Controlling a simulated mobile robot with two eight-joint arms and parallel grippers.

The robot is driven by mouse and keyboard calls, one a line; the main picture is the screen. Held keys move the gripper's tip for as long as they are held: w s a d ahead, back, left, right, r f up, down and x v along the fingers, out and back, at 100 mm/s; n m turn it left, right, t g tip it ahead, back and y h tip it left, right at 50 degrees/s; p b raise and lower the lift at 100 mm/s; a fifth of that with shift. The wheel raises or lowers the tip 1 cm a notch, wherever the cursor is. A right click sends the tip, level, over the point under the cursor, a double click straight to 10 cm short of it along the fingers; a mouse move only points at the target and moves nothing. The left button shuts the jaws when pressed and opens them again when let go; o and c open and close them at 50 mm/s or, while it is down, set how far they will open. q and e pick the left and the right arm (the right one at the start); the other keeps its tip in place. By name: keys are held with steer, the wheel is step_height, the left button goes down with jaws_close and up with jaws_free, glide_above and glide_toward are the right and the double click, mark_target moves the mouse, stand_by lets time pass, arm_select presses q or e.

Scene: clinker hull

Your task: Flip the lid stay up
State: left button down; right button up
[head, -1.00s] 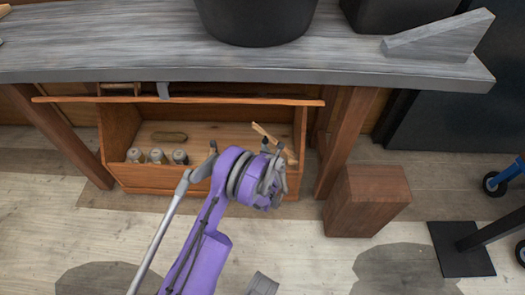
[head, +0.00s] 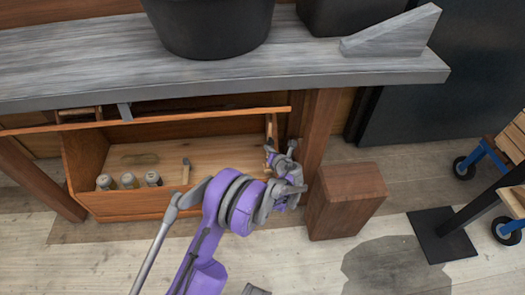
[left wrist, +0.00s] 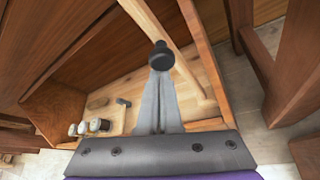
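The wooden chest (head: 130,205) stands under the bench with its lid (head: 200,115) raised; the lid shows almost edge-on. The lid stay (head: 271,130) is a light wooden bar at the chest's right end, standing steeply. In the left wrist view the stay (left wrist: 184,62) runs slantwise past the fingers, close to the chest's right wall.
Inside the chest are several jars (head: 129,180), a hammer (head: 186,170) and a flat brown block (head: 139,159). The bench top (head: 200,85) overhangs the chest. A bench leg (head: 318,130) and a wooden block (head: 345,200) stand close right of my gripper.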

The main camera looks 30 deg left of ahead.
arm_select(q)
steer(key=shift+w+d, duration=0.25)
steer(key=shift+d, duration=0.05)
steer(key=shift+d, duration=0.1)
stand_by(0.3)
